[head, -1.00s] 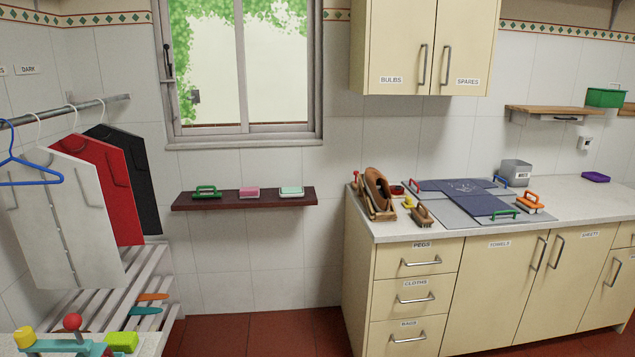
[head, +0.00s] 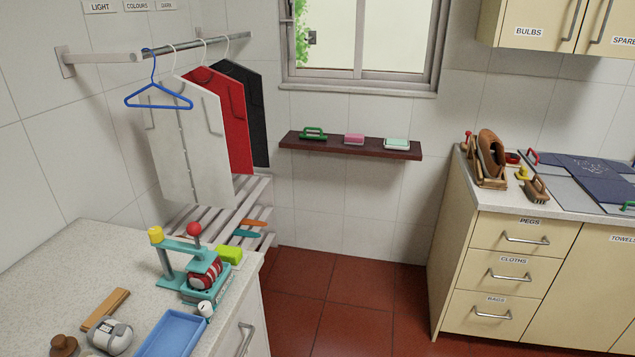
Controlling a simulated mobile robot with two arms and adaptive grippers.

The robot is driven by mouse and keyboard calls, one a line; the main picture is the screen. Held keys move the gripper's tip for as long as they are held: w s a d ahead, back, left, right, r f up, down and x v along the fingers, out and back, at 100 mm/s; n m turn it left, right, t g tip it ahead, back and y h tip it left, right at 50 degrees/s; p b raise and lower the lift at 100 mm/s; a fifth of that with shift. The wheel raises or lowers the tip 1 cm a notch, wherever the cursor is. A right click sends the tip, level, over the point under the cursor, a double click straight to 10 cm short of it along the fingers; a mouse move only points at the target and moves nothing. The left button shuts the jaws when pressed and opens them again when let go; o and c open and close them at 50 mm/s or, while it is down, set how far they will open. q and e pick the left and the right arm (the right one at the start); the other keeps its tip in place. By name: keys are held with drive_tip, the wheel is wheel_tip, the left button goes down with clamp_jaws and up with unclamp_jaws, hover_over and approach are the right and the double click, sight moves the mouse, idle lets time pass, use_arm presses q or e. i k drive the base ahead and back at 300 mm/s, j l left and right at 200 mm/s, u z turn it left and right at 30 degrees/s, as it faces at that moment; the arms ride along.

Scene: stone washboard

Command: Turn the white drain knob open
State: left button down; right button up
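A teal press-like device (head: 204,285) stands on the speckled counter at the lower left in the head view. It has a red ball-topped lever (head: 194,230), a yellow knob (head: 155,234) and a dark red striped roll in its frame. A small white knob (head: 206,308) with a dark mark sits at the front of its base, near the counter edge. It looks like the drain knob, but its open or closed position cannot be told. Neither of my grippers is in view.
A blue tray (head: 172,334), a wooden bar (head: 105,310), a grey rounded item (head: 111,336) and a lime block (head: 229,255) lie around the device. Clothes hang on a rail (head: 140,57) behind. Red floor is clear between this counter and the drawer cabinet (head: 512,267).

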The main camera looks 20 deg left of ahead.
sight(205, 308)
drive_tip(key=u, duration=1.35)
drive_tip(key=j+z, duration=0.1)
drive_tip(key=k+j, duration=0.15)
drive_tip(key=k, duration=0.15)
drive_tip(key=i, duration=0.4)
